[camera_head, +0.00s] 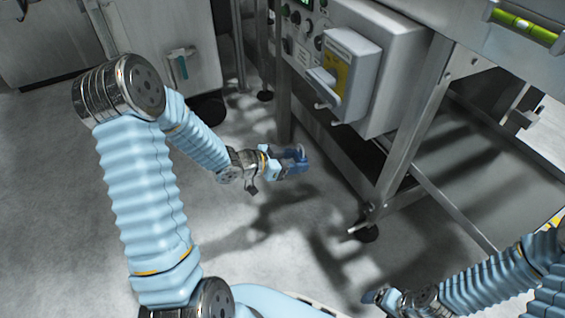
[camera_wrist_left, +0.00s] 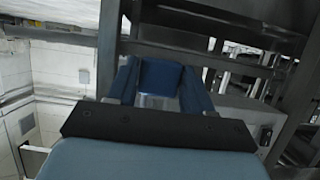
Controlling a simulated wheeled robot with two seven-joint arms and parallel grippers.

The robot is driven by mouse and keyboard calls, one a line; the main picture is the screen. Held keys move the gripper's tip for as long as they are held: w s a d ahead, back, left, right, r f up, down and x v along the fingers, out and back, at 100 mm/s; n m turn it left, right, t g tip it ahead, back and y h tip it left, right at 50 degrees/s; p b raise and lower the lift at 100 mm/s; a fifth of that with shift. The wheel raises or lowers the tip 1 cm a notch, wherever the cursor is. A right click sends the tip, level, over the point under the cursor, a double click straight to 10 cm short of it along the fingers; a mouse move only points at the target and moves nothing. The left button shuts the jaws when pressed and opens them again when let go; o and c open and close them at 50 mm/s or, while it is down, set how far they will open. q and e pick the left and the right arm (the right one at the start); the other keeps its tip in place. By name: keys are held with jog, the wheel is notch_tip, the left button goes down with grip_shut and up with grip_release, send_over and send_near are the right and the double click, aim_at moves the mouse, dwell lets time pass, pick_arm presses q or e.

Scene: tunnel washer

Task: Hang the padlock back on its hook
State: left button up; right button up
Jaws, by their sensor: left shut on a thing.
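My left gripper (camera_head: 298,159) is at the middle of the head view, in front of the machine's steel leg and below the isolator box. It is shut on the padlock. In the left wrist view the blue padlock (camera_wrist_left: 160,77) sits between the two blue fingers, with a paler metal part below it. In the head view the padlock is too small to make out clearly. My right gripper (camera_head: 378,297) is low at the right, above the floor, too small to tell open or shut. I cannot make out the hook for certain.
A grey isolator box (camera_head: 351,69) with a yellow label and a handle (camera_head: 325,87) is on the machine's side. A control panel (camera_head: 303,28) with knobs lies behind it. Steel frame legs (camera_head: 408,135) stand to the right. The floor (camera_head: 270,245) in front is clear.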

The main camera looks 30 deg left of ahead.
pick_arm(q)
jog(key=shift+w+d+f, duration=0.45)
jog(key=shift+f, duration=0.05)
jog(key=w+d+r+p, duration=0.3)
jog(key=w+d+r, duration=0.3)
jog(key=w, duration=0.2)
jog(key=shift+w+d+r, duration=0.15)
jog(key=shift+d+r, duration=0.05)
jog(key=shift+d, duration=0.05)
pick_arm(e)
jog(key=shift+w+d+r, duration=0.1)
jog(key=shift+d+r, duration=0.1)
jog(key=shift+r, duration=0.35)
jog(key=shift+w+d+r, duration=0.1)
jog(key=shift+d+r, duration=0.05)
jog(key=shift+r, duration=0.35)
dwell(0.6)
dwell(0.5)
pick_arm(q)
jog(key=o, duration=1.3)
jog(key=shift+c, duration=0.2)
